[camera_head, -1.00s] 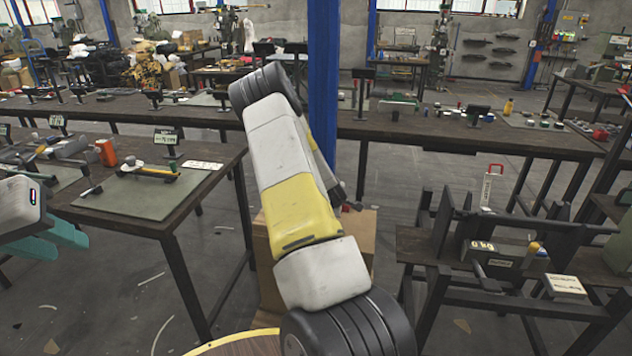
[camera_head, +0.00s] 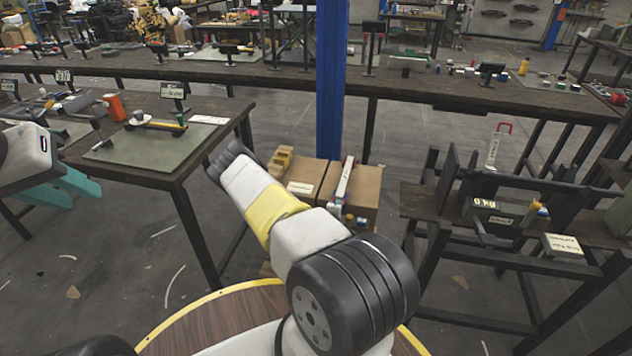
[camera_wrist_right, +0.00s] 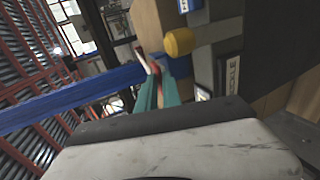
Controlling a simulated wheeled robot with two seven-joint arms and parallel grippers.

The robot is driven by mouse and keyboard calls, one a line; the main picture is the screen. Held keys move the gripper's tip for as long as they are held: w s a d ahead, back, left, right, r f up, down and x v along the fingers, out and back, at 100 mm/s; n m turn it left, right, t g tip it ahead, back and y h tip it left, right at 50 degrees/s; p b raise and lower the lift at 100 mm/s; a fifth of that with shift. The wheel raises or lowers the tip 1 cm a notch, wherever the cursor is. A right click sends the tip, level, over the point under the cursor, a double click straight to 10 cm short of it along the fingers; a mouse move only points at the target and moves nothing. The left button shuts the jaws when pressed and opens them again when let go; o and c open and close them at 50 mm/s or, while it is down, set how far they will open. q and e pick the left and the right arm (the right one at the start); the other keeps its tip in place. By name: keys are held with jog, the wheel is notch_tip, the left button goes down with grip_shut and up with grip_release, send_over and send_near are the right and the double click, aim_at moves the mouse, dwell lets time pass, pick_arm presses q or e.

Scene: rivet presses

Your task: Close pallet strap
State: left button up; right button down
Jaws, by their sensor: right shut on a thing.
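The cardboard boxes (camera_head: 300,185) stand behind my right arm in the head view. A white lever with a red end (camera_head: 345,182) and small blue and yellow parts sit on them. My right gripper (camera_wrist_right: 155,92) shows in the right wrist view with its teal fingers close together on a red-and-white lever (camera_wrist_right: 146,62). A yellow knob (camera_wrist_right: 180,42) and a plate marked BUCKLE (camera_wrist_right: 230,76) are just beside it. My right gripper is hidden behind its arm in the head view. My left gripper (camera_head: 68,190) is open and empty at the left edge.
A blue pillar (camera_head: 330,90) rises behind the boxes. A table with tools (camera_head: 150,150) stands at left. A dark stand with a scale (camera_head: 500,215) is at right. A round wooden top (camera_head: 210,325) with a yellow rim lies below my arm.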

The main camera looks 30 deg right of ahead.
jog(key=shift+d+f, duration=0.1)
jog(key=shift+f, duration=0.15)
jog(key=c, duration=1.5)
grip_release()
jog(key=shift+s, duration=0.1)
jog(key=v, duration=0.7)
jog(key=shift+s+a, duration=0.15)
jog(key=shift+a, duration=0.15)
